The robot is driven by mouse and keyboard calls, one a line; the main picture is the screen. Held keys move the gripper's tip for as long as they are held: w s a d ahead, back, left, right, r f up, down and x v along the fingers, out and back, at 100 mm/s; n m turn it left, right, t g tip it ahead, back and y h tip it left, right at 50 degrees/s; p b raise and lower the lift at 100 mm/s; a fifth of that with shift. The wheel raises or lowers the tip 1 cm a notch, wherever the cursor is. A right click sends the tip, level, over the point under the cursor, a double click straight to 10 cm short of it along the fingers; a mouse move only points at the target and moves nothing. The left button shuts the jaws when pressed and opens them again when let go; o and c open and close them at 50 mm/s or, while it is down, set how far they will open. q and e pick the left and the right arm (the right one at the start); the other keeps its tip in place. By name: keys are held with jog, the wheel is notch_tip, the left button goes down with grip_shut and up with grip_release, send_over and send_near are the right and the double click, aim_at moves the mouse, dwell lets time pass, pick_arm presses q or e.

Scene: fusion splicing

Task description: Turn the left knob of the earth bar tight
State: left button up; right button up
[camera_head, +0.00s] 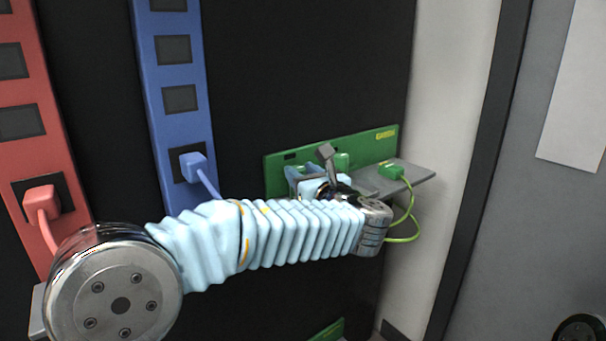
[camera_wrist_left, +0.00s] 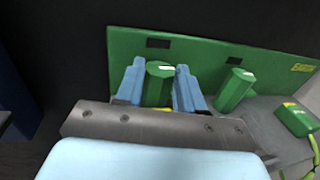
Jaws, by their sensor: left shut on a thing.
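The green earth bar (camera_head: 372,150) is fixed upright on the dark panel; it also fills the back of the left wrist view (camera_wrist_left: 210,52). Its left knob (camera_wrist_left: 157,70), green and many-sided with a white mark on top, stands between the two blue fingers of my left gripper (camera_wrist_left: 158,86). The fingers are shut on it, one on each side. In the head view my left gripper (camera_head: 307,180) is in front of the bar's left half and hides the left knob. The right knob (camera_wrist_left: 235,88) stands free beside the right finger. My right gripper is not in view.
A grey shelf (camera_head: 410,180) juts out below the bar. A green plug (camera_head: 391,172) with a green-yellow cable rests on it, right of the gripper. A blue bar (camera_head: 176,75) and a red bar (camera_head: 20,90) with plugged cables are at the left.

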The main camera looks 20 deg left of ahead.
pick_arm(q)
jog(key=m+t+h+b, duration=0.2)
jog(key=h, duration=0.1)
jog(key=shift+s+a+f+m+h, duration=0.2)
jog(key=shift+a+m+h, duration=0.1)
jog(key=shift+a+m, duration=0.1)
jog(key=shift+s+a+m+t+h+b, duration=0.15)
jog(key=shift+m+t+h+b, duration=0.6)
jog(key=shift+h, duration=0.45)
jog(key=m+h+b, duration=0.2)
jog(key=h, duration=0.1)
jog(key=m+t+h+b, duration=0.1)
jog(key=shift+a+h, duration=0.3)
jog(key=shift+a+r+m+h+b, duration=0.1)
jog(key=shift+r+m+h+b, duration=0.05)
jog(key=shift+m+h+b, duration=0.9)
jog(key=shift+h, duration=0.35)
jog(key=o, duration=1)
jog(key=shift+o, duration=0.2)
